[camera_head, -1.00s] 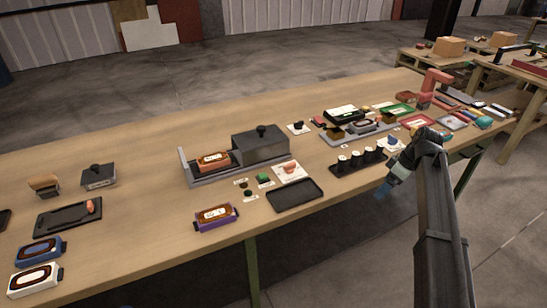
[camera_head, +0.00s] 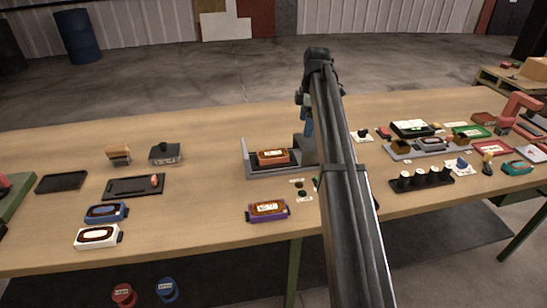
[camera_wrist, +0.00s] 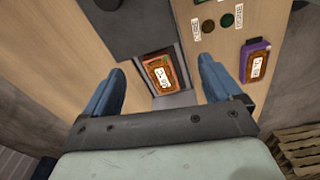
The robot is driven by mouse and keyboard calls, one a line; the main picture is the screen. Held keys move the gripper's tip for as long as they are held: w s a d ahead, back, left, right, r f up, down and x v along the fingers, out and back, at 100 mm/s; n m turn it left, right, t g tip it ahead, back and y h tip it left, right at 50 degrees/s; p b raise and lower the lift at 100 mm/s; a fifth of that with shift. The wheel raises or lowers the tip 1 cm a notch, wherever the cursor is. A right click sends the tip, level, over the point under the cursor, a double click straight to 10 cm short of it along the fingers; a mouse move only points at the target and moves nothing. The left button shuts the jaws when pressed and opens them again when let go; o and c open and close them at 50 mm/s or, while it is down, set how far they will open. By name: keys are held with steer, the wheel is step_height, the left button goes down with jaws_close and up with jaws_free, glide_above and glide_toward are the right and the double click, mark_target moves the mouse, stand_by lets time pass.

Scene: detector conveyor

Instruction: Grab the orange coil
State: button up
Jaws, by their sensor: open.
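The orange coil (camera_head: 272,156), a small block with a pale label, lies in the grey tray (camera_head: 253,173) of the detector, left of my arm. In the wrist view the orange coil (camera_wrist: 152,72) shows between my two blue fingers and beyond them. My gripper (camera_head: 308,124) is open and empty, raised above the table by the detector. It also shows in the wrist view (camera_wrist: 161,68), apart from the coil. My arm hides most of the detector's dark housing in the head view.
A purple-framed coil (camera_head: 267,209) lies in front of the tray. A blue coil (camera_head: 106,212) and a white coil (camera_head: 98,236) lie at the left. A rack of black cylinders (camera_head: 421,181) stands right of my arm. Bare table lies between the left coils and the tray.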

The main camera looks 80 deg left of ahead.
steer(key=s+a+n, duration=0.2)
steer(key=s+a, duration=0.2)
steer(key=s, duration=0.6)
glide_above(273, 153)
steer(key=shift+t, duration=0.4)
steer(key=f, duration=0.8)
steer(key=shift+a, duration=0.3)
steer(key=shift+d+f, duration=0.2)
steer(key=shift+f, duration=1.05)
steer(key=shift+d+f, duration=0.15)
steer(key=shift+f, duration=1.1)
steer(key=shift+r, duration=0.1)
steer(key=c, duration=1.4)
